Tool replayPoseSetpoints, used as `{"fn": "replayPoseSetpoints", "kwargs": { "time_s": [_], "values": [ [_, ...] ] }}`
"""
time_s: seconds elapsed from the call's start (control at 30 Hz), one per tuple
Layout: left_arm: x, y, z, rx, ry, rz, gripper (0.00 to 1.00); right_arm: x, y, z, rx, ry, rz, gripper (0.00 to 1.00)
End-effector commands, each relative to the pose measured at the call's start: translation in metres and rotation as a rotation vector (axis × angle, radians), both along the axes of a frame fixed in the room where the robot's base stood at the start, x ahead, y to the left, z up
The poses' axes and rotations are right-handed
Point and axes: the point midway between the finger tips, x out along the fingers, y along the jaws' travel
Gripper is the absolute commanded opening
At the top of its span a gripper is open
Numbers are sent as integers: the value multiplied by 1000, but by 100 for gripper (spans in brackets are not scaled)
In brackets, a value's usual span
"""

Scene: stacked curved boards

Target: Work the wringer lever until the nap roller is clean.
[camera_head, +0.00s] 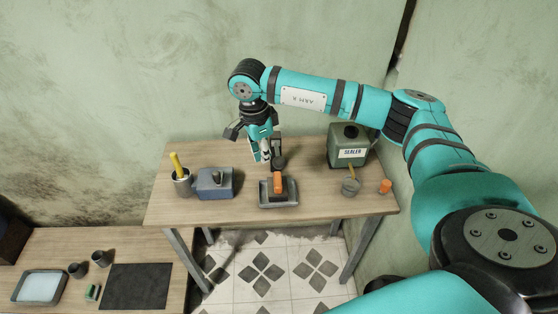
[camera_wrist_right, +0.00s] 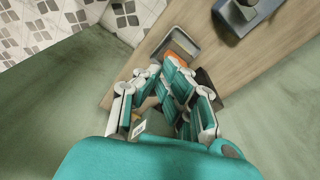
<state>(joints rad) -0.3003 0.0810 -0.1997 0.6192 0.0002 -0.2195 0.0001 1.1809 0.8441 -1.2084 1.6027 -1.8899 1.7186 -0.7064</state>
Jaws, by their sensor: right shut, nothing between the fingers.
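My right gripper (camera_head: 268,158) is shut and empty, pointing down just behind a dark grey tray (camera_head: 279,202). An orange cylindrical piece (camera_head: 278,182), perhaps the nap roller or a handle, stands at the tray. A dark round piece (camera_head: 279,162) is beside the fingertips; I cannot tell whether they touch. In the wrist view my shut fingers (camera_wrist_right: 172,88) partly hide the orange piece (camera_wrist_right: 174,57) and the tray (camera_wrist_right: 182,42). A blue box with a grey fitting on top (camera_head: 215,184) sits to the left. I cannot tell which part is the wringer lever. My left gripper is not in view.
A cup with a yellow-handled tool (camera_head: 181,184) stands at left. A green sealer can (camera_head: 348,146), grey pot (camera_head: 350,188) and orange cylinder (camera_head: 385,187) are at right. A lower table holds a pale tray (camera_head: 40,288), two cups and a dark mat (camera_head: 137,287).

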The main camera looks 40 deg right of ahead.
Motion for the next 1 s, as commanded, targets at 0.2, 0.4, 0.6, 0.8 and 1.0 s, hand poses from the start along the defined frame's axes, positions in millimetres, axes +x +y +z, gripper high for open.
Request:
{"fn": "replayPoseSetpoints", "kwargs": {
  "time_s": [0.2, 0.4, 0.6, 0.8, 1.0],
  "values": [
    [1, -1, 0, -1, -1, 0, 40, 2, 6, 45, 0, -4, 1, 0],
    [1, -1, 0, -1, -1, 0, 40, 2, 8, 65, 1, -3, 1, 0],
    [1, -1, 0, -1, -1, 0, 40, 2, 8, 68, 0, -1, 1, 0],
    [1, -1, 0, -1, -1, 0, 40, 2, 8, 68, 0, -1, 1, 0],
    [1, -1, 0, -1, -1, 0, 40, 2, 8, 68, 1, -1, 1, 0]
  ]
}}
